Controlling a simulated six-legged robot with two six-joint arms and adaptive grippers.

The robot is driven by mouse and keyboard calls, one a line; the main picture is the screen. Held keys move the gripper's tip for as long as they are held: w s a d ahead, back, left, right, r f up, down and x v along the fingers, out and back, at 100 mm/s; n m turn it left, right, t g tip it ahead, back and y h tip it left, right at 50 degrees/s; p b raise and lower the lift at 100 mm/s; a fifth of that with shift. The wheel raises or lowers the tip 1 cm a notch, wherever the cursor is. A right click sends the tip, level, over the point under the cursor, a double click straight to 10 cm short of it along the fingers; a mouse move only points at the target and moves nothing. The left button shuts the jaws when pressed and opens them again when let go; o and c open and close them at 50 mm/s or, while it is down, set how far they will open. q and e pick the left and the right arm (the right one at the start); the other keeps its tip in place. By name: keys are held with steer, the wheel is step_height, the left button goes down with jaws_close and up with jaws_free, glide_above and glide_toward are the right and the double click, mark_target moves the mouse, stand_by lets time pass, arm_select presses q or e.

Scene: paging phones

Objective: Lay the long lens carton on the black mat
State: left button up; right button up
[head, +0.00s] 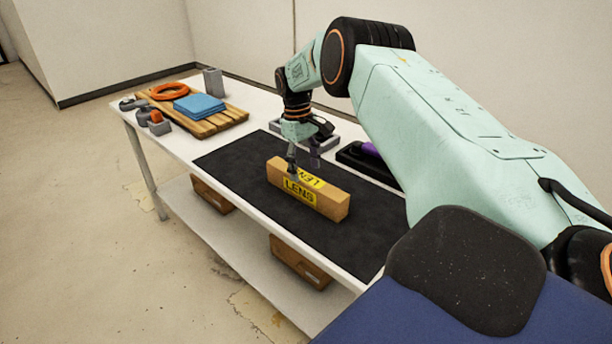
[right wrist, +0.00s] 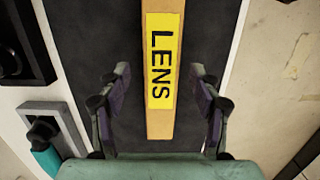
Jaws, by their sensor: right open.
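The long lens carton (head: 330,205) is a brown box with a yellow LENS label. It lies flat on the black mat (head: 235,165) on the white table. In the right wrist view the carton (right wrist: 160,125) runs lengthwise between the fingers, over the dark mat (right wrist: 85,40). My right gripper (head: 304,165) is just above the carton. In the wrist view my right gripper (right wrist: 160,100) is open, its fingers apart on both sides of the carton, with gaps showing. Whether the fingers reach down beside it is hard to tell. My left gripper is not seen.
A wooden board (head: 220,121) at the table's far left bears blue cloths (head: 199,106) and an orange ring (head: 171,91). A grey block (head: 213,82) stands behind. A black tray with a purple item (head: 371,150) sits behind the mat. Brown boxes (head: 300,262) are on the lower shelf.

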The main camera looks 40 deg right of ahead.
mark_target(300, 174)
step_height(300, 174, up, 8)
steer(key=w, duration=0.1)
steer(key=shift+w+r, duration=0.2)
steer(key=shift+r, duration=0.05)
steer(key=shift+a+p, duration=0.15)
steer(key=shift+p, duration=0.15)
